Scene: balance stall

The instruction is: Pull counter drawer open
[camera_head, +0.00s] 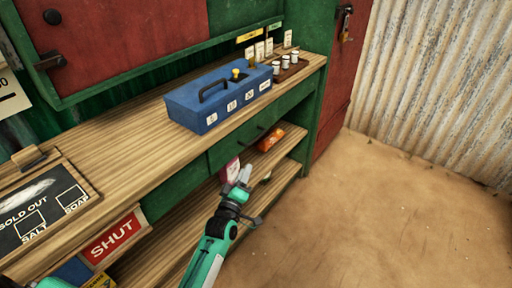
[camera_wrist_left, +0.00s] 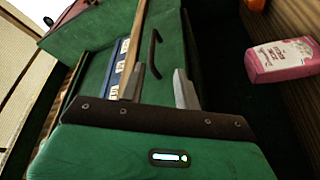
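The counter drawer (camera_head: 232,150) is a green front under the wooden counter top, and it looks closed. Its dark bar handle (camera_wrist_left: 153,53) shows in the left wrist view, ahead of my fingers and apart from them. My left gripper (camera_head: 243,175) is in front of the lower shelves, below and in front of the drawer. In the left wrist view, its two grey fingers (camera_wrist_left: 159,85) are spread with nothing between them, the handle lying beyond the gap. My right gripper is not in view.
A blue box (camera_head: 215,95) with a black handle stands on the counter (camera_head: 125,130). A pink packet (camera_head: 230,170) and an orange item (camera_head: 271,139) are on the shelves below. A red SHUT sign (camera_head: 112,238) is at lower left. Bare ground (camera_head: 370,210) lies to the right.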

